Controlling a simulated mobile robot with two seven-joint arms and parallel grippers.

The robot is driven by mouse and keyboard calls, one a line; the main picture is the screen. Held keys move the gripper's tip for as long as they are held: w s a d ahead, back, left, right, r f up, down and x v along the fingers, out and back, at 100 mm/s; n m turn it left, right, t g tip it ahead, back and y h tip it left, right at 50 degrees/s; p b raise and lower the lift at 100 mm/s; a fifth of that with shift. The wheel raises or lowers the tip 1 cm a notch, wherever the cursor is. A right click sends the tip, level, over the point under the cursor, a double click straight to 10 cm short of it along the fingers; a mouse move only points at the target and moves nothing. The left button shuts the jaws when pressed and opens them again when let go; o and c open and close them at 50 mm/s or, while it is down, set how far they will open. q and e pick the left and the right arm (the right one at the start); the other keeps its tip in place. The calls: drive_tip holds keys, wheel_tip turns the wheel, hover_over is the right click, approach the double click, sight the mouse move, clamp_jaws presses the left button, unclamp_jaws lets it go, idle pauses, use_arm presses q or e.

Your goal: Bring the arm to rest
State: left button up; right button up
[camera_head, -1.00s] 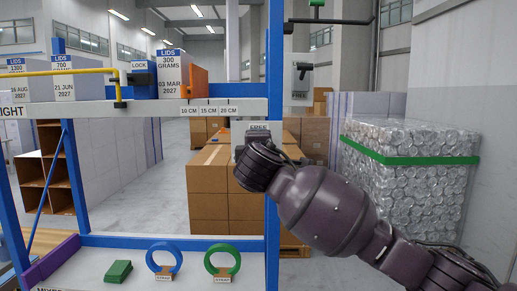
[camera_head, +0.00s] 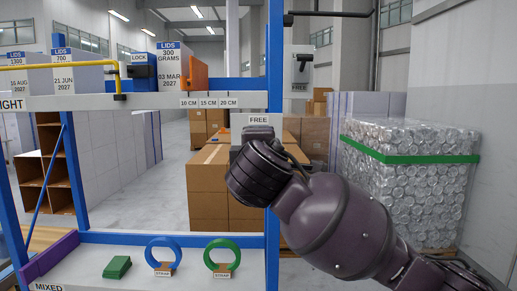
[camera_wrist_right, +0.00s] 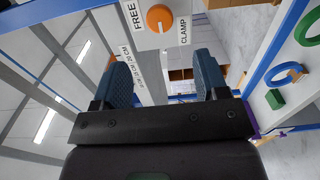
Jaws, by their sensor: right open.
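My right arm (camera_head: 330,220) comes in from the lower right in the head view. Its dark wrist (camera_head: 257,172) is in front of the blue upright of the frame, and its gripper is hidden behind it there. In the right wrist view my right gripper (camera_wrist_right: 163,68) has its two blue-grey fingers spread apart with nothing between them. An orange knob (camera_wrist_right: 159,18) on a white panel, between FREE and CLAMP labels, shows beyond the fingertips, apart from them. My left gripper is in neither view.
A blue-and-white shelf frame (camera_head: 150,102) stands close ahead. A green block (camera_head: 117,267), a blue ring (camera_head: 164,257) and a green ring (camera_head: 222,257) are on its lower shelf. Brown cartons (camera_head: 208,195) and a strapped stack of cans (camera_head: 405,190) stand behind.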

drive_tip(key=s+a+r+t+y, duration=0.1)
drive_tip(key=a+r+y, duration=0.35)
drive_tip(key=y, duration=0.35)
drive_tip(key=s+d+f+m+h, duration=0.1)
drive_tip(key=d+f+m, duration=0.4)
drive_tip(key=f, duration=0.7)
drive_tip(key=d+f+m+g+h, duration=0.1)
drive_tip(key=d+f+m, duration=0.2)
drive_tip(key=d+f, duration=0.7)
drive_tip(key=s+d+f+m+h, duration=0.1)
drive_tip(key=d+f+m, duration=0.3)
drive_tip(key=f, duration=1)
drive_tip(key=s+d+f+m+g+h, duration=0.1)
drive_tip(key=s+d+f, duration=0.3)
drive_tip(key=s+f, duration=0.4)
drive_tip(key=s+d+f+m+g+h, duration=0.2)
drive_tip(key=s+d+f+g, duration=0.1)
drive_tip(key=s+f, duration=0.6)
drive_tip(key=s+d+f+m+g+h, duration=0.2)
drive_tip(key=s+d+f, duration=0.4)
drive_tip(key=s+f, duration=0.3)
drive_tip(key=shift+s+f, duration=0.15)
drive_tip(key=shift+f, duration=0.6)
drive_tip(key=shift+d, duration=0.1)
